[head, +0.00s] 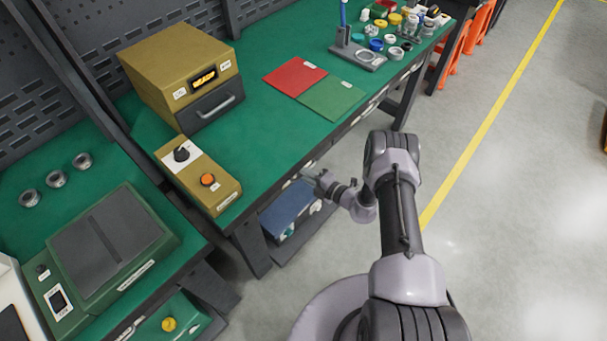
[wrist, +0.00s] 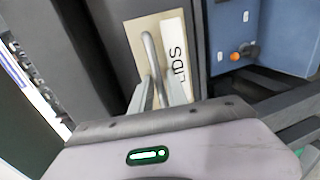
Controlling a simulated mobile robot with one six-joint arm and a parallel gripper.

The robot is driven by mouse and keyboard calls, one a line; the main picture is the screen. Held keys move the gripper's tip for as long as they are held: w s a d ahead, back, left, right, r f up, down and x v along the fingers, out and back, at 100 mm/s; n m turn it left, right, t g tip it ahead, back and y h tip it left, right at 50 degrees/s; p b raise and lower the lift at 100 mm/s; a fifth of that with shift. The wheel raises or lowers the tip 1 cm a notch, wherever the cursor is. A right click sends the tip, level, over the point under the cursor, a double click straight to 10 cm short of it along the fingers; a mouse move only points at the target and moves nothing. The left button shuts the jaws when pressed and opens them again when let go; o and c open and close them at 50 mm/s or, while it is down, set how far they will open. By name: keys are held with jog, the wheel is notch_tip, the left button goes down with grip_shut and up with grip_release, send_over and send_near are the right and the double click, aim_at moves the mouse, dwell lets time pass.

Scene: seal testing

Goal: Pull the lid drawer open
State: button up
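The lid drawer's beige front (wrist: 143,33) faces me in the wrist view, with a white label reading "LIDS". Its front looks level with the dark frame around it. A grey bar handle (wrist: 149,46) stands out from it. My gripper (wrist: 158,82) is at this handle, one finger on each side of the bar's lower part. I cannot tell whether the fingers touch the bar. In the head view my gripper (head: 312,177) is at the green bench's front edge, and the drawer front is mostly hidden under the bench top.
The green bench (head: 245,135) carries a brown oven-like box (head: 180,65), a control box (head: 197,178), and red and green mats (head: 294,77). A blue box (head: 287,210) sits under the bench, near my gripper. Open floor (head: 510,200) lies to the right.

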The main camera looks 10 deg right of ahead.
grip_shut()
dwell(1.4)
